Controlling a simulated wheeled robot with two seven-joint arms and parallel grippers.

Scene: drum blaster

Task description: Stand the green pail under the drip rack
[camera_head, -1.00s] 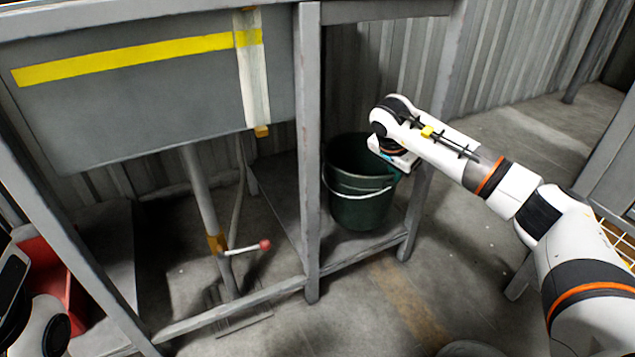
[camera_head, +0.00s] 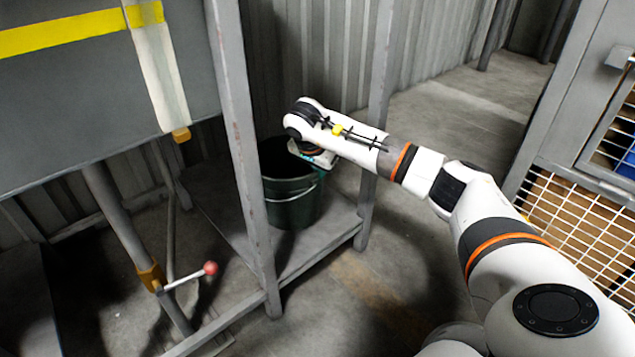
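The dark green pail (camera_head: 290,203) stands upright inside the grey metal frame, between two of its posts, seemingly on the low shelf. Its wire handle hangs across the front. My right gripper (camera_head: 316,157) is at the pail's upper right rim; its fingers are mostly hidden by the wrist and pail, so I cannot tell whether it grips the rim. My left gripper is out of view. I cannot make out which part, if any, is the drip rack.
The near post (camera_head: 241,150) stands just left of the pail, and the far post (camera_head: 376,110) to its right. A red-knobbed lever (camera_head: 190,277) sticks out at lower left. A wire-mesh cage (camera_head: 580,220) is at right. Open concrete floor (camera_head: 440,120) lies between.

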